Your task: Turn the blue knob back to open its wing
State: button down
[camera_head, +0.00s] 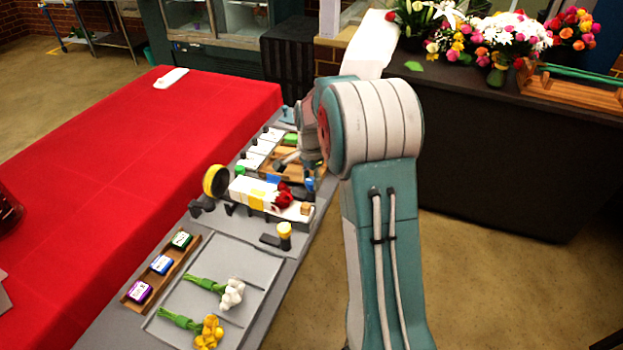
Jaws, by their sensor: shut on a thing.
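The blue knob (310,184) shows as a small blue patch at the right edge of the grey bouquet station, mostly hidden below my wrist. My gripper (308,174) is down at it, shut on it; the fingertips are largely hidden by my arm. I cannot tell how far the blue knob's wing is open.
A yellow ribbon roll (215,181) stands left of the bouquet. White and yellow flowers lie on a grey tray (247,249). A wooden rack (137,300) holds three small coloured blocks. A red-covered table (130,150) is at left, a dark counter (480,140) with flowers at right.

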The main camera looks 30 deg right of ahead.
aim_at(310, 180)
jog(key=shift+a+f+m, duration=0.1)
jog(key=shift+f+m, duration=0.05)
jog(key=shift+m, duration=1.45)
jog(key=shift+c, duration=1.5)
grip_release()
notch_tip(310, 180, up, 12)
jog(key=shift+w, duration=0.1)
